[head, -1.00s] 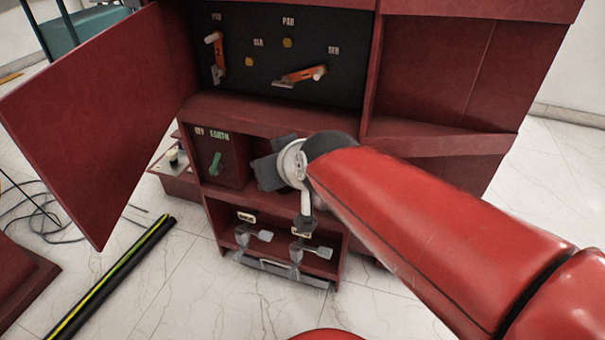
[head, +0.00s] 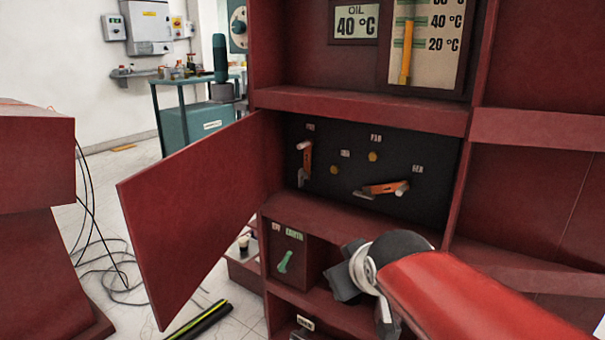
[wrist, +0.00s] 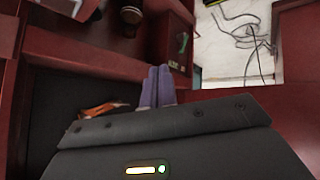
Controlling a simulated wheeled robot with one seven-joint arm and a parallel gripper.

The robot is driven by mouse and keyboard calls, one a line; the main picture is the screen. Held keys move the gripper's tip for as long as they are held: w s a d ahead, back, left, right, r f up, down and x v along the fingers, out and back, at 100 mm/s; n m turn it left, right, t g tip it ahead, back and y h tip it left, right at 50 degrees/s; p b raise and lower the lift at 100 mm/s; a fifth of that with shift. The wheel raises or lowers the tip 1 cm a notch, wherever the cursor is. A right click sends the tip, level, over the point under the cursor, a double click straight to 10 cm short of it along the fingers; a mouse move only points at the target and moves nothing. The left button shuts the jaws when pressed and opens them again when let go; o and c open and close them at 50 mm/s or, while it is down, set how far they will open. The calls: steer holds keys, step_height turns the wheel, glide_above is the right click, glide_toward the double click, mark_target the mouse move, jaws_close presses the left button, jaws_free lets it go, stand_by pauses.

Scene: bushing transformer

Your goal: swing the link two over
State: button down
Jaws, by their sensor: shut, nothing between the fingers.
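Two orange links are on the dark panel of the red cabinet. The left link (head: 307,160) stands nearly upright, with a pale knob at its top. The right link (head: 383,188) lies almost flat, with a pale knob at its right end. Yellow studs (head: 373,156) and (head: 334,170) sit between and above them, beside small labels. My gripper (head: 343,287) is in front of the cabinet, below the right link and apart from it. In the wrist view its fingers (wrist: 157,84) are together and empty. An orange link (wrist: 104,108) shows there, partly hidden behind the gripper body.
An open red door (head: 205,205) swings out left of the panel. A box with a green handle (head: 286,261) sits below the left link. A shelf lip (head: 360,112) overhangs the panel, with temperature gauges above. Cables and a black-yellow pole lie on the floor left.

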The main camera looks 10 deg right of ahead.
steer(key=w+a+r+n+t+h+b, duration=0.1)
steer(key=w+a+r+n+t+h, duration=0.1)
steer(key=w+a+r+n, duration=0.45)
steer(key=w+a+r+n+t+h+b, duration=0.1)
steer(key=w+r+n+t+h+b, duration=0.15)
steer(key=w, duration=0.65)
steer(key=w+a+r+n+t+h+b, duration=0.1)
steer(key=w+a+r+n+h, duration=0.3)
steer(key=w, duration=0.3)
steer(key=w+d+f+y+p, duration=0.1)
steer(key=w+d, duration=0.4)
steer(key=w, duration=0.4)
steer(key=shift+n+p, duration=0.35)
steer(key=shift+n, duration=0.05)
steer(key=shift+d+f+b, duration=0.15)
steer(key=shift+b, duration=0.35)
